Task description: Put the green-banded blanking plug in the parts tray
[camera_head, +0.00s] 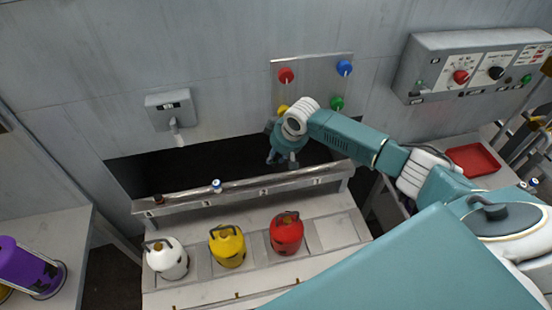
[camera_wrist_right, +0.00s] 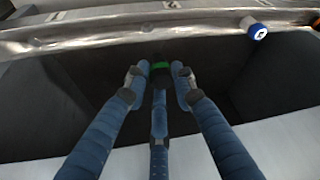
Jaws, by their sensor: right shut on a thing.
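My right gripper (camera_head: 282,158) is over the dark opening behind the metal rail. In the right wrist view its fingers (camera_wrist_right: 160,78) are closed around the green-banded blanking plug (camera_wrist_right: 160,65), a dark piece with a bright green band. The plug cannot be made out in the head view, where the gripper hides it. The red parts tray (camera_head: 473,160) lies on the side table at the right, well away from the gripper, and my right arm passes in front of that table. My left gripper is not in view.
A blue-and-white plug (camera_head: 216,185) stands on the metal rail (camera_head: 250,187), with a dark reddish one (camera_head: 158,199) further left. White (camera_head: 168,262), yellow (camera_head: 228,250) and red (camera_head: 286,236) cylinders stand in front. A control box (camera_head: 470,70) hangs above the tray.

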